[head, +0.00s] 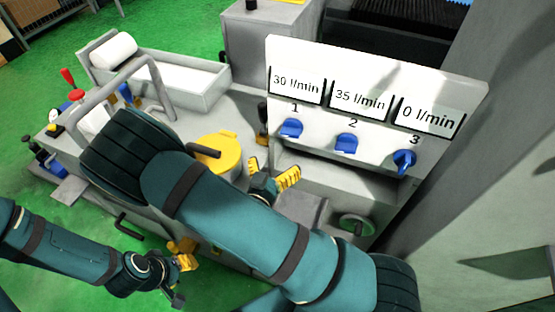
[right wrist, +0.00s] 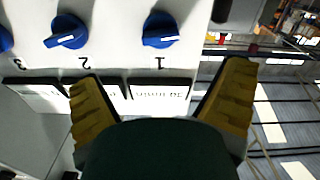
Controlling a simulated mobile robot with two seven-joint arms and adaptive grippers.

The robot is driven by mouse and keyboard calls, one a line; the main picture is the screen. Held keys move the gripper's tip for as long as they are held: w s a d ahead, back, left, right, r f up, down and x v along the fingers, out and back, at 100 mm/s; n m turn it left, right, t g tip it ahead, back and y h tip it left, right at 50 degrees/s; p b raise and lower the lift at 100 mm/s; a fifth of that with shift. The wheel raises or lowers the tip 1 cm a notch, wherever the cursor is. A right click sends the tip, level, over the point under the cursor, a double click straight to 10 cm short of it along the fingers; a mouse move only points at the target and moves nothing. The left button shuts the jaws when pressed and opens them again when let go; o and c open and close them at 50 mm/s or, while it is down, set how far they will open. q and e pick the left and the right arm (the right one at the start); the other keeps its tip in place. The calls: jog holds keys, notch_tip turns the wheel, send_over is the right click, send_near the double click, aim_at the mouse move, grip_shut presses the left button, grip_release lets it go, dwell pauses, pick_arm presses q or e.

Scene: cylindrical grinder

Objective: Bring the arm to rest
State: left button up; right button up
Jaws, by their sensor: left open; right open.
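My right gripper (head: 275,167) is open and empty in front of the white panel (head: 380,72), below and left of the knobs. Its two yellow fingers also frame the right wrist view (right wrist: 160,75), spread wide with nothing between them. The panel bears blue knob 1 (head: 291,128), knob 2 (head: 346,144) and knob 3 (head: 404,161), under displays reading 30, 35 and 0 l/min. In the right wrist view the panel appears upside down. My left gripper (head: 184,262) is open, low at the left over the green floor, with nothing visible in it.
A yellow round lid (head: 222,150) lies behind my right arm, which partly hides it. A grey tray (head: 205,90) with a white roll (head: 113,50) stands at the back left. A handwheel (head: 357,226) is below the panel. Green floor is open at the left.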

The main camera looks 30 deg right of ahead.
jog(key=shift+f, duration=0.1)
dwell(0.3)
jog(key=s+a+f+n+g+y, duration=0.1)
jog(key=s+a+f+g+y, duration=0.2)
jog(key=f, duration=0.4)
jog(key=a+f+n+g+y, duration=0.1)
jog(key=f+g+y, duration=0.2)
jog(key=f+y, duration=0.3)
jog(key=s+a+n+g+y, duration=0.4)
jog(key=s+a+y, duration=0.2)
jog(key=a+y, duration=0.2)
jog(key=shift+s+a+f, duration=0.3)
jog(key=shift+a+f, duration=0.1)
jog(key=shift+a, duration=0.05)
